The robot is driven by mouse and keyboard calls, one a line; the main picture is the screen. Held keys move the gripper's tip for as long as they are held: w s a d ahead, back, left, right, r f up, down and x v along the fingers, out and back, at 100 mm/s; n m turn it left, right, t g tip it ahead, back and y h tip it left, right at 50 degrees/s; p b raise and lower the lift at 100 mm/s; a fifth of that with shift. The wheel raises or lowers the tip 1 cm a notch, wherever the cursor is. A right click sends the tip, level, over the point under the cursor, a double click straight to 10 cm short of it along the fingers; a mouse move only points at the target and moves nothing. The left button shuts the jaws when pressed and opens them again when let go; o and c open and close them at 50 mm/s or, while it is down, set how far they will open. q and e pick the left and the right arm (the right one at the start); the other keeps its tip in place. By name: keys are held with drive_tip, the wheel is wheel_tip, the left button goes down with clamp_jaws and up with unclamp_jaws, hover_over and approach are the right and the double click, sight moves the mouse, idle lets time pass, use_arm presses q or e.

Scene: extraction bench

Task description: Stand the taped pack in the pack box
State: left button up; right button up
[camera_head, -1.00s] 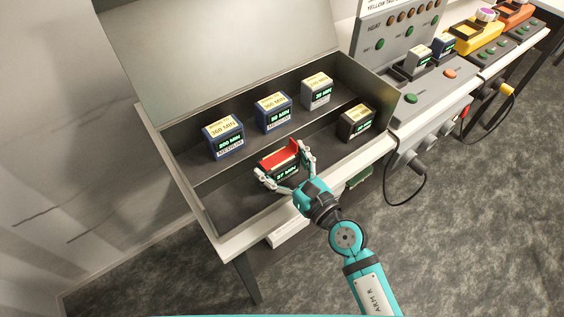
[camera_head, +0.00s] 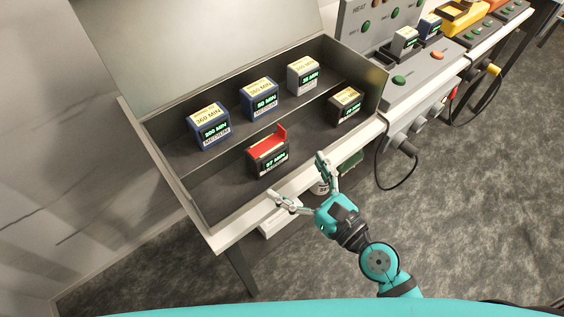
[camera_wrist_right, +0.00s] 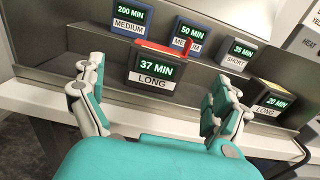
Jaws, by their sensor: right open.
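The taped pack (camera_head: 268,156) is dark with red tape on top and a green "37 MIN" display. It stands upright in the front row of the grey pack box (camera_head: 205,205). It also shows in the right wrist view (camera_wrist_right: 152,74), where its label reads "LONG". My right gripper (camera_head: 299,178) is open and empty, in front of the box and apart from the pack. Its two fingers also show in the wrist view (camera_wrist_right: 160,95), spread to either side below the pack. My left gripper is not in view.
In the back row stand blue packs (camera_head: 208,125) and (camera_head: 259,99) and a grey pack (camera_head: 303,77). A black pack (camera_head: 346,105) stands at the front right. The box lid (camera_head: 200,45) is raised. A grey control unit (camera_head: 420,72) stands to the right.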

drive_tip(key=shift+b+v, duration=0.3)
drive_tip(key=shift+v, duration=1.15)
drive_tip(key=w+d+f+m+g+h, duration=0.1)
drive_tip(key=d+f+m+h, duration=0.2)
drive_tip(key=f+m, duration=0.7)
drive_tip(key=w+d+f+m+g+h, duration=0.15)
drive_tip(key=d+f+m, duration=0.3)
drive_tip(key=f, duration=0.85)
drive_tip(key=s+d+f+m+g+h, duration=0.1)
drive_tip(key=s+d+f+m+h, duration=0.15)
drive_tip(key=f+m, duration=0.4)
drive_tip(key=s+d+f+m+g+h, duration=0.15)
drive_tip(key=s+f+m, duration=0.25)
drive_tip(key=f, duration=0.5)
drive_tip(key=s+d+f+m+g, duration=0.1)
drive_tip(key=s+f+m+g, duration=0.2)
drive_tip(key=s+f+m, duration=0.2)
drive_tip(key=s+d+f+m+g+h, duration=0.1)
drive_tip(key=s+f+m, duration=0.4)
drive_tip(key=s, duration=0.7)
drive_tip(key=s+d+f+m+g+h, duration=0.1)
drive_tip(key=s+d+f+m+g, duration=0.2)
drive_tip(key=s+f, duration=0.4)
drive_tip(key=s+m+g, duration=0.1)
drive_tip(key=m, duration=0.1)
drive_tip(key=shift+s+f+m+g, duration=0.3)
drive_tip(key=shift+s+f+m, duration=0.05)
drive_tip(key=shift+s+m, duration=0.05)
